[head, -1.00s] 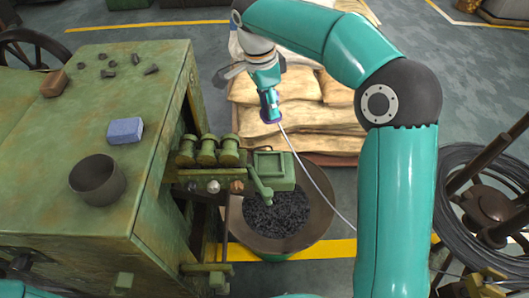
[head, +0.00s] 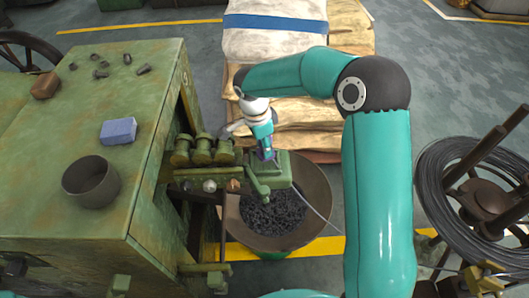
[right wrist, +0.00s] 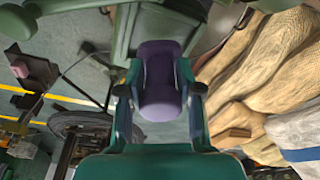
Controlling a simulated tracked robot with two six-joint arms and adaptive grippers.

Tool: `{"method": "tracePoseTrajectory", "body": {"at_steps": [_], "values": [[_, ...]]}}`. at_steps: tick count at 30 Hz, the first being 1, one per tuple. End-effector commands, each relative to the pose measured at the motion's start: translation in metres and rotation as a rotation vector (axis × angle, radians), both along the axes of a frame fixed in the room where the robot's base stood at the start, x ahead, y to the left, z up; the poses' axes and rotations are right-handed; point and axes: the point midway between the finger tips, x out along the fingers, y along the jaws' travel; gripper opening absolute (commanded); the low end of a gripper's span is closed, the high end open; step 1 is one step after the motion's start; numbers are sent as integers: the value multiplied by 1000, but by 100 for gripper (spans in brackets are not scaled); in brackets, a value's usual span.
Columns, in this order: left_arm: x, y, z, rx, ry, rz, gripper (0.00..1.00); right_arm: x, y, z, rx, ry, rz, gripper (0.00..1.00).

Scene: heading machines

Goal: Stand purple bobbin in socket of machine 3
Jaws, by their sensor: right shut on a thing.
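My right gripper (head: 265,153) is shut on the purple bobbin, which shows large between the two fingers in the right wrist view (right wrist: 161,85). In the head view the bobbin is mostly hidden by the gripper, just above the green box-shaped part (head: 274,172) on the side of the green machine (head: 150,190). A thin pale wire trails from there down to the right. I cannot tell whether the bobbin touches the green part, and no socket shows clearly. My left gripper is not in view.
A round bin (head: 318,190) of dark scraps stands below the gripper. Stacked sacks (head: 300,112) lie behind it. A wire coil (head: 455,180) is at the right. A grey cup (head: 91,182) and a blue block (head: 118,131) rest on the machine top.

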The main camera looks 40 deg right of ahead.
Motion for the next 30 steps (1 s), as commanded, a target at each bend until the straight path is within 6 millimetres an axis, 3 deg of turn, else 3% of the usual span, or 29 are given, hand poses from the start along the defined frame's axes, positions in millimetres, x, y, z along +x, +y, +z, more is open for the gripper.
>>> {"method": "tracePoseTrajectory", "body": {"at_steps": [7,18,19,21,24,30], "values": [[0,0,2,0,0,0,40,-1,0,-33,0,2,0,0],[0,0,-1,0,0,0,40,0,0,-39,0,0,0,0],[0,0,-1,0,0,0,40,0,0,-39,0,0,0,36],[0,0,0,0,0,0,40,0,0,-38,0,0,0,48],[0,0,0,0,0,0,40,0,0,-38,0,1,0,60],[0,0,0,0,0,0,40,0,0,-38,0,0,0,60]]}}
